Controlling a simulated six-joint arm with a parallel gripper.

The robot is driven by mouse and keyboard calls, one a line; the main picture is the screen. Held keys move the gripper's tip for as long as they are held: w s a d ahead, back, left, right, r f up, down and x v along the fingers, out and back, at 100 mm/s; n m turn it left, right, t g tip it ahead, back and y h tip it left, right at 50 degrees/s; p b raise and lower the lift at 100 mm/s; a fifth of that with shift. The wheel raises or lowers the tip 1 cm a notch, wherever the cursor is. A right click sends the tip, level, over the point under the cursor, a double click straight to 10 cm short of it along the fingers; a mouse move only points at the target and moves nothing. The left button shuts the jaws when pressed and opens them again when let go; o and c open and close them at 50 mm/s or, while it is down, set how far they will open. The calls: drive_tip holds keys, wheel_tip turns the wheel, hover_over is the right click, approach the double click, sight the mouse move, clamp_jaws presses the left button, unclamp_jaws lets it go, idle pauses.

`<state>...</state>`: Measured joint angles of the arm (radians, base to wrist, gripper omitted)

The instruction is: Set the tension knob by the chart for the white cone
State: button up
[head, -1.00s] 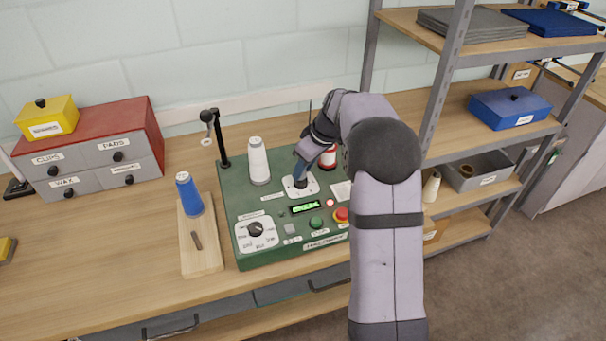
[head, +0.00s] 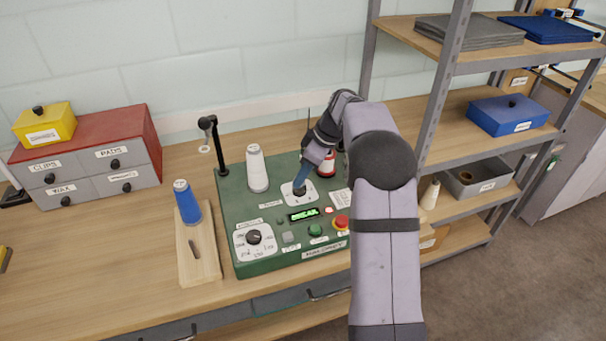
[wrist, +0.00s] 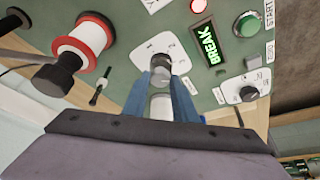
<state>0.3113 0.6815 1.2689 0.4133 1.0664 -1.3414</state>
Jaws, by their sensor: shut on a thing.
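My gripper (head: 300,184) points down at the tension knob, its blue fingers closed around it. The knob (wrist: 158,64) is grey, on a white dial plate (head: 287,194) with small marks I cannot read. It shows between the fingertips (wrist: 160,74) in the wrist view. The white cone (head: 257,170) stands upright on the green machine panel (head: 232,205), left of my gripper. A small white printed card (head: 340,198), perhaps the chart, lies to the right, partly hidden by my arm; its text is too small to read.
A lit display (wrist: 211,45) reads BREAK. Nearby are a green button (head: 315,230), a red button (head: 342,222), another dial (head: 254,238) and a red-and-white spool (wrist: 82,40). A blue cone (head: 187,202) stands on a wooden board to the left. Shelves stand at right.

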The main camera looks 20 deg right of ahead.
drive_tip(key=o, duration=1)
drive_tip(key=shift+o, duration=0.2)
drive_tip(key=shift+d+r, duration=0.1)
drive_tip(key=shift+r, duration=0.05)
drive_tip(key=b+v, duration=0.1)
drive_tip(key=v, duration=0.6)
drive_tip(key=shift+b, duration=0.35)
drive_tip(key=shift+s, duration=0.1)
drive_tip(key=s+a+f+m, duration=0.2)
drive_tip(key=s, duration=0.2)
drive_tip(key=s+a+f+m+g+h, duration=0.1)
drive_tip(key=s+a+f, duration=0.1)
drive_tip(key=s, duration=0.3)
drive_tip(key=s+a+f+m, duration=0.2)
drive_tip(key=s+a, duration=0.1)
drive_tip(key=s, duration=0.2)
drive_tip(key=shift+a+f+m+g+h, duration=0.3)
drive_tip(key=shift+a+f+g+h, duration=0.05)
drive_tip(key=shift+a+g+h, duration=0.05)
drive_tip(key=s+a+f+m, duration=0.1)
drive_tip(key=s+f+m, duration=0.1)
drive_tip(key=s, duration=0.6)
drive_tip(key=s+a+f+m+g+h, duration=0.1)
drive_tip(key=s+f+m, duration=0.1)
drive_tip(key=s+f, duration=0.3)
drive_tip(key=s, duration=0.4)
drive_tip(key=shift+a+h, duration=0.3)
drive_tip(key=shift+a, duration=0.05)
